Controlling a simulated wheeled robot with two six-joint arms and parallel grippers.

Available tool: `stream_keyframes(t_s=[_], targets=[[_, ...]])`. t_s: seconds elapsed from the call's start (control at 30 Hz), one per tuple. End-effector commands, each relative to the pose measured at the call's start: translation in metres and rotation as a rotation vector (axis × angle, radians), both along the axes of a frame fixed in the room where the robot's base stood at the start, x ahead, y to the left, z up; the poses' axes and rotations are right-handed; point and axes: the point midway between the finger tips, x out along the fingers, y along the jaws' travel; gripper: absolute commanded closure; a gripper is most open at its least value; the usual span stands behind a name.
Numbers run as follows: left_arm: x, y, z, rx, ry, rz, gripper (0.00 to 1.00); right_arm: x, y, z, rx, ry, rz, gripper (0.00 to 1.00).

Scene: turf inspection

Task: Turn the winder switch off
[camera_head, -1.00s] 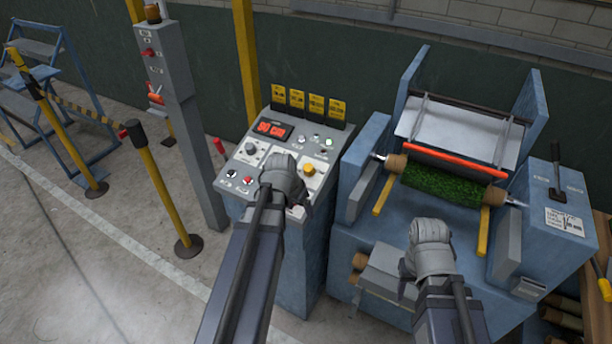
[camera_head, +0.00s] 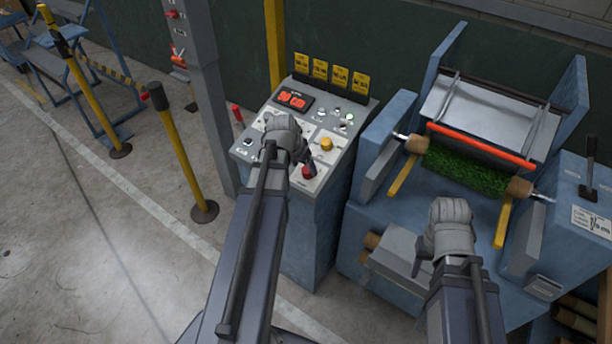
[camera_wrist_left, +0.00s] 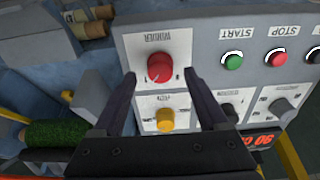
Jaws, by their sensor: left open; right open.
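The winder switch is a red rotary knob (camera_wrist_left: 160,67) on a white plate labelled WINDER. In the left wrist view its pointer mark faces down and slightly to the left. In the head view the red knob (camera_head: 308,171) shows at the panel's near right, beside my left gripper (camera_head: 302,158). In the left wrist view my left gripper (camera_wrist_left: 160,76) is open, its two fingers on either side of the knob with gaps between. Whether they are level with the knob or above it I cannot tell. My right gripper (camera_head: 428,252) hangs over the blue machine, its fingers barely visible.
A yellow knob (camera_wrist_left: 165,119) sits close to the red one. Green START (camera_wrist_left: 232,60) and red STOP (camera_wrist_left: 276,57) buttons are on the same panel. The blue machine (camera_head: 400,225) with a green turf roll (camera_head: 466,168) stands right of the console.

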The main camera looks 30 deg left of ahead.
Motion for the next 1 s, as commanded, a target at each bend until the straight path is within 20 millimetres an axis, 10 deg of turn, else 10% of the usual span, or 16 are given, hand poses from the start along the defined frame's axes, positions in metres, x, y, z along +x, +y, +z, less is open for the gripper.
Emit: stream_keyframes(t_s=[0.6,1.0], targets=[[0.015,-0.001,-0.035,0.000,0.000,0.001,0.24,0.000,0.000,-0.035,0.000,0.000,-0.001,0.50],[0.014,-0.001,-0.035,0.000,0.000,0.001,0.69,0.000,0.000,-0.035,0.000,0.000,-0.001,0.50]])
